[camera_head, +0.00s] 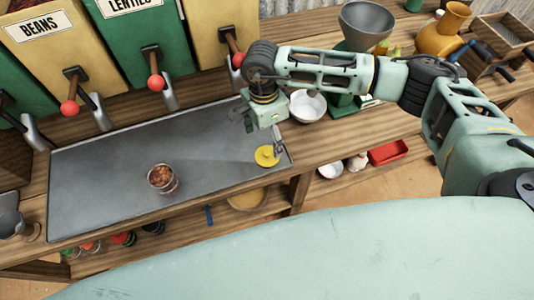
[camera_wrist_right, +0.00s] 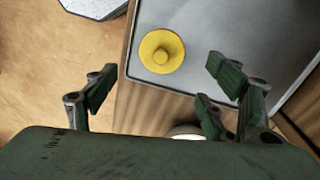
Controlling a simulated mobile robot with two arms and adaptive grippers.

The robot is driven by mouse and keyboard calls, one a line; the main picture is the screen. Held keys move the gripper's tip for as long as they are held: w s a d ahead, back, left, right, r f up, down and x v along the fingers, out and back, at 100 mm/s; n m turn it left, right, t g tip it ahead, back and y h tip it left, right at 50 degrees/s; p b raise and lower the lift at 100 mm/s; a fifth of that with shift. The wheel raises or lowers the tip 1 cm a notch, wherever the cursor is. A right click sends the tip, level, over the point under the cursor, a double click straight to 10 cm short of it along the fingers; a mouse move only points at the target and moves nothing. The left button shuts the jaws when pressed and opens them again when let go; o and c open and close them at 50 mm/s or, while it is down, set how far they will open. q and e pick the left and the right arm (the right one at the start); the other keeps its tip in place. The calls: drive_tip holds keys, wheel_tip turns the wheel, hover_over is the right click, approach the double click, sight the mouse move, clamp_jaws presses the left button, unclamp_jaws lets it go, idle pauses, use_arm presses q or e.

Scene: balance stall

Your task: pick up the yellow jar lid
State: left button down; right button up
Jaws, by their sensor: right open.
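The yellow jar lid (camera_head: 267,156) is a round disc with a small knob, lying flat on the grey metal tray near its right end. It also shows in the right wrist view (camera_wrist_right: 161,52), knob facing the camera. A glass jar (camera_head: 162,179) with brown contents stands on the tray, left of the lid. My right gripper (camera_head: 265,140) hangs close to the lid in the head view. In the right wrist view its fingers (camera_wrist_right: 165,88) are spread wide and empty, with the lid beyond them and not touched. My left gripper is not in view.
The grey tray (camera_head: 95,190) has much free room. Dispensers with red-knobbed levers (camera_head: 155,82) line its back. A white bowl (camera_head: 309,106) and a scale with a grey funnel (camera_head: 367,22) stand to the right. A red tray (camera_head: 388,152) sits on the lower shelf.

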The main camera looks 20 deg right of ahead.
sight(268, 153)
drive_tip(key=f+p, duration=0.1)
drive_tip(key=f, duration=0.1)
drive_tip(key=f+p, duration=0.1)
drive_tip(key=f, duration=0.1)
drive_tip(key=f+p, duration=0.1)
drive_tip(key=f, duration=0.1)
drive_tip(key=shift+s+a+f, duration=0.2)
drive_tip(key=shift+s, duration=0.2)
drive_tip(key=shift+f, duration=0.3)
drive_tip(key=shift+c, duration=0.4)
drive_tip(key=c, duration=0.7)
drive_tip(key=shift+c, duration=1.2)
drive_tip(key=shift+s+f, duration=0.1)
